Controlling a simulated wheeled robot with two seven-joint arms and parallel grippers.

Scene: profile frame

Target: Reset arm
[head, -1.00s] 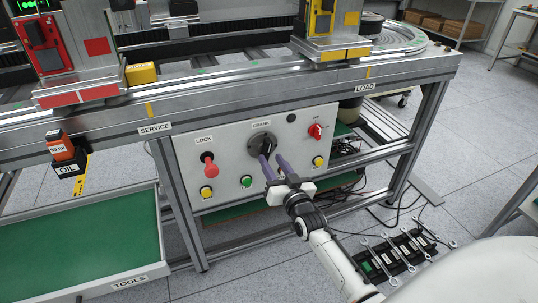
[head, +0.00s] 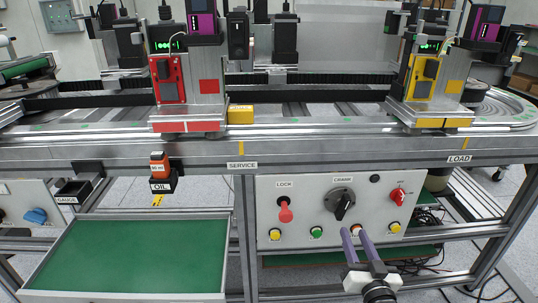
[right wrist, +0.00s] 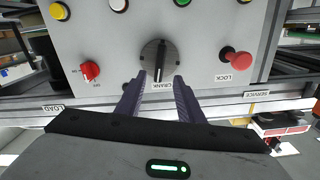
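My right gripper (head: 352,230) is in front of the lower part of a grey control panel (head: 300,205), below the black crank knob (head: 343,203). Its two purple fingers are apart with nothing between them. In the right wrist view the fingers (right wrist: 157,80) point toward the crank knob (right wrist: 158,62), which lies just beyond their tips and looks clear of them. The knob's grip is tilted in the head view. My left gripper is not in view.
The panel also has a red lock knob (head: 285,211), a red switch (head: 397,197) and several buttons. A green-lined tray (head: 130,258) is at lower left. Above, a rail carries a red fixture (head: 170,80) and a yellow fixture (head: 424,80).

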